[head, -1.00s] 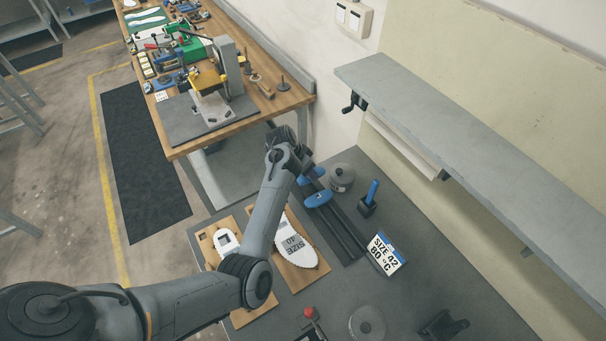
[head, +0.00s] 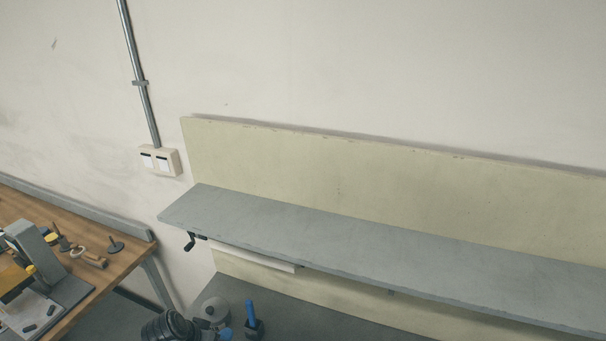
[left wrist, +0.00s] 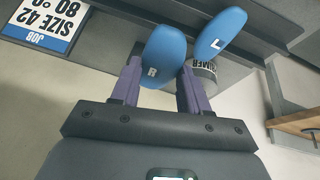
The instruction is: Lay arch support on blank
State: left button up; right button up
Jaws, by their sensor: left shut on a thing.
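In the left wrist view, my left gripper (left wrist: 160,92) has its two purple fingers closed on a blue rounded arch support marked R (left wrist: 165,52). A second blue arch support marked L (left wrist: 221,33) is beyond it to the right, outside the fingers. In the head view, only a dark part of my left arm shows at the bottom edge, with a bit of blue (head: 225,333) beside it. The fingers are hidden there. No insole blank shows in either current view. My right gripper is not in view.
A job sign reading SIZE 42 (left wrist: 48,20) shows upside down in the left wrist view. A labelled tin (left wrist: 204,72) is just behind the supports.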

pick_arm(q)
jog(key=s+d+r+n+p, duration=0.1)
jog(key=s+r+p, duration=0.4)
jog(key=r+p, duration=0.4)
jog(key=s+d+r+n+p, duration=0.1)
jog(key=s+r+p, duration=0.4)
jog(key=r+p, duration=0.5)
notch_tip(320, 180, up, 2)
jog(key=shift+s+d+r+y+p, duration=0.1)
jog(key=shift+s+d+y+p, duration=0.1)
jog(key=shift+d+y+p, duration=0.3)
jog(key=shift+d, duration=0.1)
jog(key=shift+s, duration=0.1)
